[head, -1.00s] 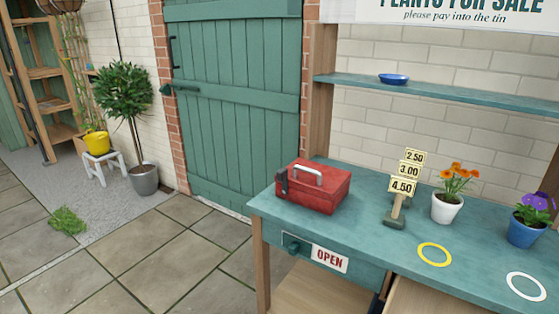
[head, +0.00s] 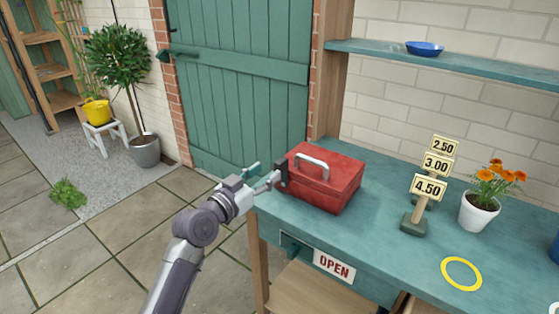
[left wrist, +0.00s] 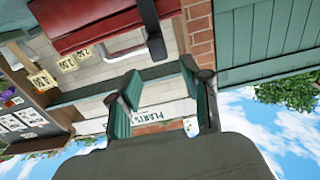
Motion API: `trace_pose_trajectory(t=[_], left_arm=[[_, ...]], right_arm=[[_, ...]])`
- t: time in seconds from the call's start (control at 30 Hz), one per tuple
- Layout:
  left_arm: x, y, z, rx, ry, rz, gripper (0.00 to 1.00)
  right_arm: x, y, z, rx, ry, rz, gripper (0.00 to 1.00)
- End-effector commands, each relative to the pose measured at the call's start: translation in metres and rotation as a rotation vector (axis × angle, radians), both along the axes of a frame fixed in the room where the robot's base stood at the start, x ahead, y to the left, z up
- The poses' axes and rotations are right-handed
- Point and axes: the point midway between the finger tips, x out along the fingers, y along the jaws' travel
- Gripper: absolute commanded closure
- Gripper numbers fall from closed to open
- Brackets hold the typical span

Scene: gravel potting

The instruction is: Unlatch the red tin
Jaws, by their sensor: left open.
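The red tin (head: 328,178) stands closed on the left end of the teal bench, with a grey handle (head: 312,166) on its lid. A dark latch (head: 282,174) sits on its left side. My left gripper (head: 261,174) is open and empty beside the latch, at the bench's left edge. In the left wrist view the tin (left wrist: 85,22) is at the top, with the dark latch (left wrist: 151,32) hanging in front of my open left fingers (left wrist: 160,97). Whether a finger touches the latch is unclear. My right gripper is in neither view.
On the bench (head: 385,198), price signs (head: 437,165), a white pot of orange flowers (head: 480,212) and a yellow ring (head: 461,274) stand right of the tin. A blue bowl (head: 425,48) is on the shelf above.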

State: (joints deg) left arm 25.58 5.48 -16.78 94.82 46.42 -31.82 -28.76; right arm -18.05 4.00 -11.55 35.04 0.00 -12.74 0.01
Motion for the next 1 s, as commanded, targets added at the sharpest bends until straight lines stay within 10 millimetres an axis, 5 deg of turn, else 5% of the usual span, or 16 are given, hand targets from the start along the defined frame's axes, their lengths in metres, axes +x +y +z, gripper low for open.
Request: trace_pose_trajectory(t=[0.33,0.77,1.0], left_arm=[[0.047,-0.034,0.000,0.001,0.001,0.000,0.52],[0.054,-0.040,0.000,0.001,0.000,0.000,0.52],[0.054,-0.039,-0.001,0.001,0.000,0.001,0.92]], right_arm=[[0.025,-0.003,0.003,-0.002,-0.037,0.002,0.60],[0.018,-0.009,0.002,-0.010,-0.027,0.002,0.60],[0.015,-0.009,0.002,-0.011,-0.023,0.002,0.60]])
